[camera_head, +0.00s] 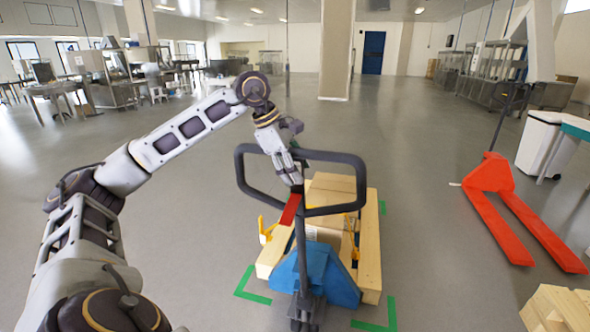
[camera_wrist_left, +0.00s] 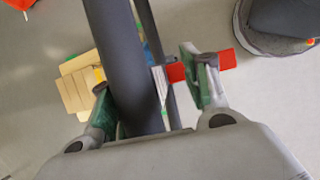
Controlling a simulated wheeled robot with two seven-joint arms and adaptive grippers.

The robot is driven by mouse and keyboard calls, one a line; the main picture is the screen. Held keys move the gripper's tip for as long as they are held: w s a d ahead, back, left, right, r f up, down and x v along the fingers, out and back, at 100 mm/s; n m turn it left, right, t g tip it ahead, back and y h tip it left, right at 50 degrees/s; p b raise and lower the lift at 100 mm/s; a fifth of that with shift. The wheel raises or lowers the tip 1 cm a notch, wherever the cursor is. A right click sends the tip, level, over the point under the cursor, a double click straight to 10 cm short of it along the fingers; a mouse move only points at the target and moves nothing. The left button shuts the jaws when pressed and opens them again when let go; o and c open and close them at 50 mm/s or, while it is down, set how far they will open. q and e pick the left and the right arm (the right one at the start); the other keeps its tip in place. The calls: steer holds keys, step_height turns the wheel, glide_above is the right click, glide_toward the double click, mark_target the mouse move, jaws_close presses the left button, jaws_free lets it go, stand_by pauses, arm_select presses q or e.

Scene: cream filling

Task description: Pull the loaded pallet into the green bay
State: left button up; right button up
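The loaded pallet (camera_head: 370,250) stands on the floor with cardboard boxes (camera_head: 330,185) on it. A blue pallet jack (camera_head: 330,280) is at its near end, with a black loop handle (camera_head: 349,207) standing up. Green corner marks (camera_head: 252,287) lie on the floor around the pallet; its near right corner is close to the front right mark (camera_head: 378,318). My left gripper (camera_head: 293,178) is at the handle. In the left wrist view, its fingers (camera_wrist_left: 155,95) are spread on either side of the dark handle bar (camera_wrist_left: 122,60), with a gap by the right finger. My right gripper is not in view.
A red pallet jack (camera_head: 493,180) is parked at the right, near a white bin (camera_head: 540,140). Another wooden pallet (camera_head: 560,308) shows at the lower right corner. A pillar (camera_head: 336,50) stands behind. The floor between is clear.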

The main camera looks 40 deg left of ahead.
arm_select(q)
steer(key=v, duration=1.2)
stand_by(0.6)
steer(key=shift+a, duration=0.1)
steer(key=shift+f, duration=0.1)
stand_by(0.6)
